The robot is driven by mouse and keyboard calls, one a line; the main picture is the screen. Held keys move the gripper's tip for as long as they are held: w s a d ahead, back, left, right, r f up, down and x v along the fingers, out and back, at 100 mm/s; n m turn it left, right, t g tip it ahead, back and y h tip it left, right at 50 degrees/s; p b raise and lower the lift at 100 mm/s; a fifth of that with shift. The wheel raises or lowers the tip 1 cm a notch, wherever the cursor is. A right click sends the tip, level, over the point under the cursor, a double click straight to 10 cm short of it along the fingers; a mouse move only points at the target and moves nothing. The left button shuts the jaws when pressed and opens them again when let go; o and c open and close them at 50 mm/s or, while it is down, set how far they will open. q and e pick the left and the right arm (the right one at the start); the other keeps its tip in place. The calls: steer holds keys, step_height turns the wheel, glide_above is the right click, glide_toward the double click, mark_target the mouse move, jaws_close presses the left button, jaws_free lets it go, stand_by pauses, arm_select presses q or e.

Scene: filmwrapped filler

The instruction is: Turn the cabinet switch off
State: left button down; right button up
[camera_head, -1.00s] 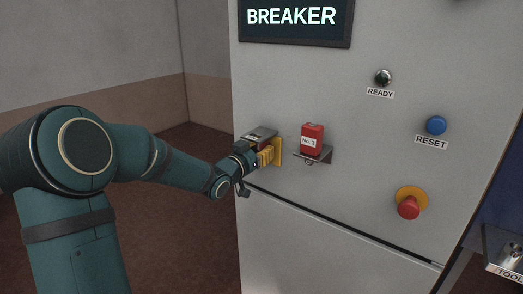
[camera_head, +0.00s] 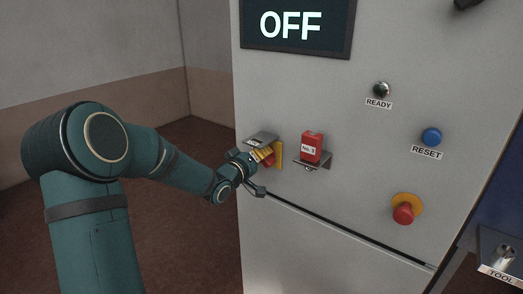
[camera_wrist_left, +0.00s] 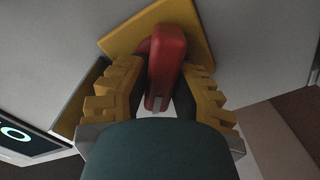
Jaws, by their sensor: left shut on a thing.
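The cabinet (camera_head: 350,195) is a large grey box in the head view. Its switch has a yellow plate (camera_head: 279,154) and a red handle (camera_wrist_left: 167,62), which fills the middle of the left wrist view. My left gripper (camera_head: 264,156) is at the switch, its yellow ridged fingers on both sides of the red handle. It is shut on the handle, and its fingers hide part of it in the head view. The display (camera_head: 296,27) at the cabinet's top reads OFF. My right gripper is not in view.
A red block marked with a number (camera_head: 311,148) stands on a small shelf right of the switch. A READY lamp (camera_head: 381,90), blue RESET button (camera_head: 431,136) and red mushroom button (camera_head: 404,214) are further right. The floor left of the cabinet is clear.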

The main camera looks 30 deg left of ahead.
arm_select(q)
steer(key=n+p, duration=0.3)
steer(key=n, duration=0.2)
steer(key=shift+n, duration=0.4)
steer(key=shift+f+n+p, duration=0.1)
steer(key=shift+n+p, duration=0.25)
steer(key=shift+n, duration=0.55)
steer(key=c, duration=0.8)
jaws_free()
steer(key=shift+w+f, duration=0.1)
steer(key=s, duration=0.8)
steer(key=s+a, duration=0.1)
steer(key=s, duration=0.3)
